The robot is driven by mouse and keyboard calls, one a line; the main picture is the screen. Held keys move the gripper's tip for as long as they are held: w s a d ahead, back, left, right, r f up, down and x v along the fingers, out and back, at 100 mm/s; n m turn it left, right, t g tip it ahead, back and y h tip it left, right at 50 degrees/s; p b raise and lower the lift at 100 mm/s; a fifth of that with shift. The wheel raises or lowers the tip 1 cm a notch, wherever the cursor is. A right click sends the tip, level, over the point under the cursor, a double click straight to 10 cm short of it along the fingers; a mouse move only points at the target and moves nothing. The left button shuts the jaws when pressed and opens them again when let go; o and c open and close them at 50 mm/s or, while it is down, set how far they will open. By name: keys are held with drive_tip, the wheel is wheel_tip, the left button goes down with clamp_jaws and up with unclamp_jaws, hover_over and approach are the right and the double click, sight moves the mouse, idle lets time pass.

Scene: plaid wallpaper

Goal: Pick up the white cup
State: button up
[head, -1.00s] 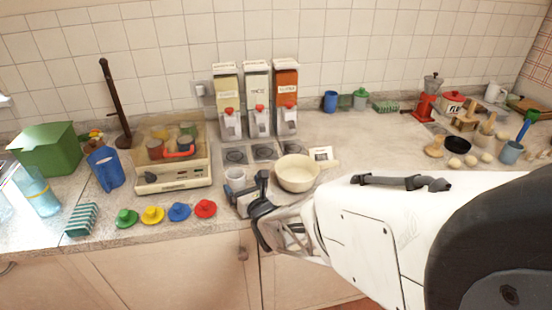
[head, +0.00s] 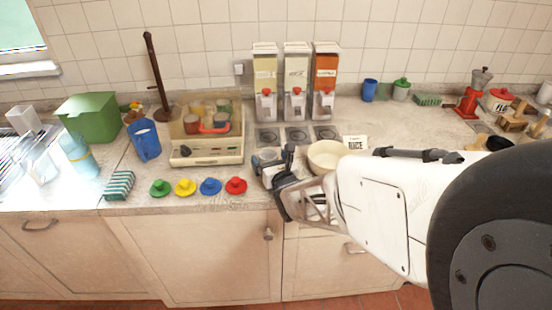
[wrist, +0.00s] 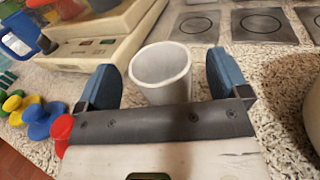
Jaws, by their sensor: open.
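The white cup (wrist: 160,72) stands upright on the counter, its open rim facing up in the wrist view. My gripper (wrist: 163,82) is open, with one blue finger pad to the left of the cup and one to the right. Gaps show between the pads and the cup, and the cup's lower part is hidden behind the gripper's body. In the head view my gripper (head: 275,166) is low over the counter, left of the cream bowl, and hides most of the cup.
The cream bowl (head: 325,156) stands close on the right. A cream toy-like box (head: 207,150) stands to the left, with colored knobbed lids (head: 210,186) along the front edge. Three dispensers (head: 295,85) stand behind, with dark square pads before them.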

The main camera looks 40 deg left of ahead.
sight(270, 150)
drive_tip(key=c, duration=1)
drive_tip(key=shift+c, duration=0.2)
drive_tip(key=shift+r, duration=0.1)
drive_tip(key=shift+r, duration=0.8)
wheel_tip(270, 150, up, 2)
drive_tip(key=s+a+r+v, duration=0.1)
drive_tip(key=s+v, duration=0.1)
drive_tip(key=v, duration=1.3)
drive_tip(key=shift+s+d, duration=0.25)
drive_tip(key=shift+d, duration=0.1)
drive_tip(key=shift+r, duration=0.1)
